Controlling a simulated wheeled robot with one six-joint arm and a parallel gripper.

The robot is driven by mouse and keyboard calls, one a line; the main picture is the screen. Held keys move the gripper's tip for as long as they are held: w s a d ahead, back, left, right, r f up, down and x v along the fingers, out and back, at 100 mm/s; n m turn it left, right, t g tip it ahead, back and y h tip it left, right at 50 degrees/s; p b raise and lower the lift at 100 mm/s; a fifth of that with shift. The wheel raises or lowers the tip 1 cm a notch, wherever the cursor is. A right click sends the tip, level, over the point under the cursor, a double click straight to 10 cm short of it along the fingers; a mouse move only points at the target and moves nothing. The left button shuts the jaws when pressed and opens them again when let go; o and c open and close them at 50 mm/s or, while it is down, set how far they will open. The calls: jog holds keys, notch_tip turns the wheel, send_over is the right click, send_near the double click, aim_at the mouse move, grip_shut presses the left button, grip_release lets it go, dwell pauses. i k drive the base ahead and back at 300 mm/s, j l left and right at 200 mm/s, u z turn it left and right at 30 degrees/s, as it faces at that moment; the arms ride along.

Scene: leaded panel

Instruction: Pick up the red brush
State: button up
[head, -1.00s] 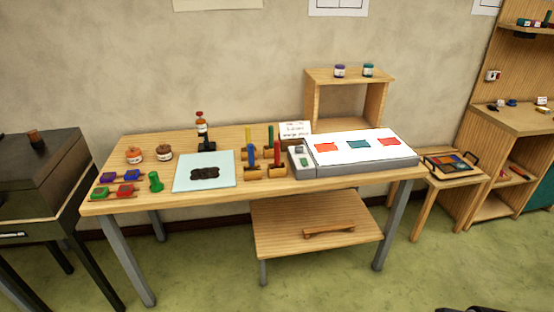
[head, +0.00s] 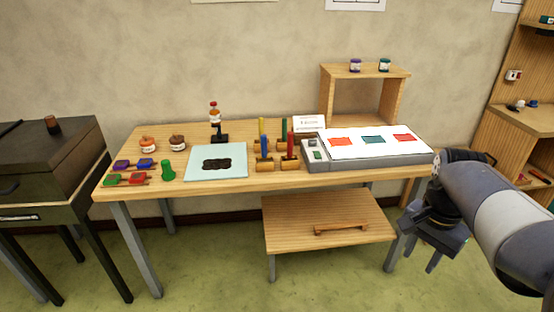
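The red brush (head: 290,144) stands upright in a small wooden holder (head: 290,166) on the workbench, in the front right of a group of similar holders. A blue brush (head: 264,146) stands just to its left; yellow and green ones are behind. My gripper (head: 422,256) hangs at the lower right, in front of the bench's right end. It is well right of the red brush and apart from it. Its fingers are small and dark against the table leg, so their opening is unclear. I see nothing held in it.
A light box (head: 420,158) with coloured panes lies right of the brushes, between them and my arm. A pale blue sheet (head: 232,174) with dark shapes lies left. A low shelf (head: 290,232) is under the bench.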

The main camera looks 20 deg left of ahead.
aim_at(290, 157)
jog(key=i+u, duration=0.6)
jog(key=u, duration=0.2)
jog(key=i+l+u, duration=0.1)
jog(key=i+u, duration=0.15)
jog(key=u, duration=0.15)
jog(key=i+l+u, duration=0.2)
jog(key=i+l, duration=0.9)
jog(key=i, duration=0.15)
